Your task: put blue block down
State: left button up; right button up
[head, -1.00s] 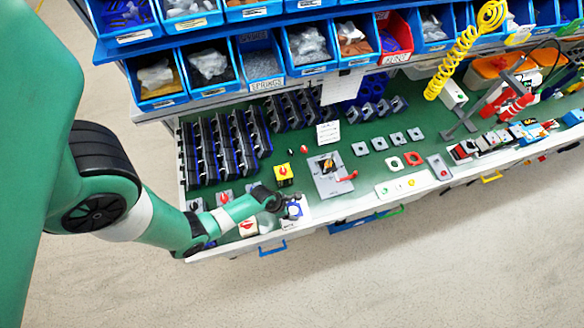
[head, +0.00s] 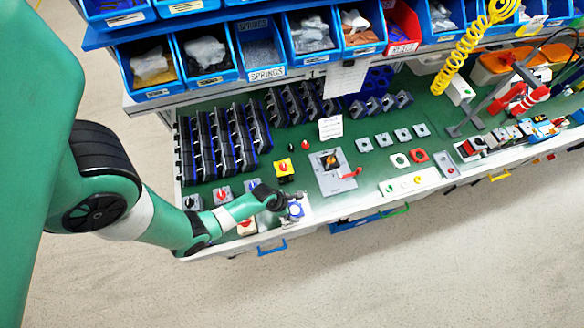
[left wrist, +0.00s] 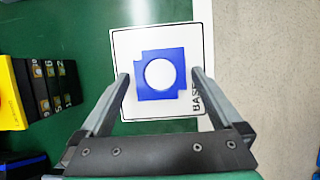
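The blue block (left wrist: 162,74) is a notched blue square with a white round middle. It rests over a white square plate marked BASE (left wrist: 124,44); how firmly it sits there I cannot tell. In the head view the blue block (head: 295,210) is at the table's front edge, just beyond my left gripper. My left gripper (left wrist: 161,77) has one finger on each side of the block, with a narrow gap at both sides, so it is open around the block. My left gripper also shows in the head view (head: 284,203), its fingers hardly visible. My right gripper is out of view.
A yellow box with a red knob (head: 285,170) stands behind the block. A grey plate with a red handle (head: 333,172) lies to its right. Red-knobbed switches (head: 222,194) stand near my left forearm. Dark racks (head: 215,143) fill the back left. The floor lies beyond the front edge.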

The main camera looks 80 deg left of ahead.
pick_arm(q)
jog(key=p+v, duration=0.8)
jog(key=v, duration=0.4)
jog(key=shift+r, duration=0.2)
